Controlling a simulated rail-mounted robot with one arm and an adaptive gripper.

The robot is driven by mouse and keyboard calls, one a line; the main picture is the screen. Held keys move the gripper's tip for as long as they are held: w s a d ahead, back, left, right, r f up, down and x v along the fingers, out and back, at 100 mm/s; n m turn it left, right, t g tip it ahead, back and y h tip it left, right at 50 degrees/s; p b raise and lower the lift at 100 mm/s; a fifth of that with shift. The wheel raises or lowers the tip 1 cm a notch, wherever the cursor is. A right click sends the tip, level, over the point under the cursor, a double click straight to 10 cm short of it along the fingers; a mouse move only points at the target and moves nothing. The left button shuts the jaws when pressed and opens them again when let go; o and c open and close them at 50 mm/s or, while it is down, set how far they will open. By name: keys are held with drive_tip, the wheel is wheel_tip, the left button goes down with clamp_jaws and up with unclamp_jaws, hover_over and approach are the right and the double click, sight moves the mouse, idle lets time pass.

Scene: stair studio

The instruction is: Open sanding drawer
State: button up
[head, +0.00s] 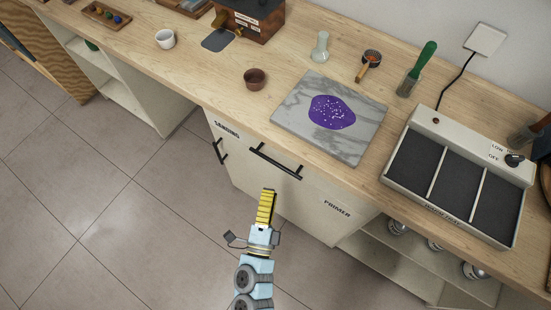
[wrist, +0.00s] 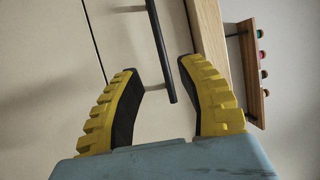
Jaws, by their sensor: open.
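My gripper (head: 268,192) is open, its yellow fingers just below a long black bar handle (head: 275,162) on the pale cabinet front in the head view. In the wrist view, the handle (wrist: 161,45) runs through the gap between the open fingertips (wrist: 160,66), its near end at the gap. No contact shows; I cannot tell how deep the bar sits. The SANDING label (head: 227,130) is left of this handle, and the PRIMER label (head: 337,208) is to its right. The front looks closed.
A shorter black handle (head: 219,151) is left of the bar. The wooden countertop (head: 225,95) overhangs the front; it holds a marble slab (head: 358,143), a small brown bowl (head: 255,78) and a sectioned tray unit (head: 400,192). Open shelves (head: 415,262) lie at right. Floor in front is clear.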

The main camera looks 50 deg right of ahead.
sight(275, 163)
drive_tip(key=x, duration=0.9)
drive_tip(key=shift+r+b, duration=0.1)
drive_tip(key=shift+b, duration=0.3)
clamp_jaws()
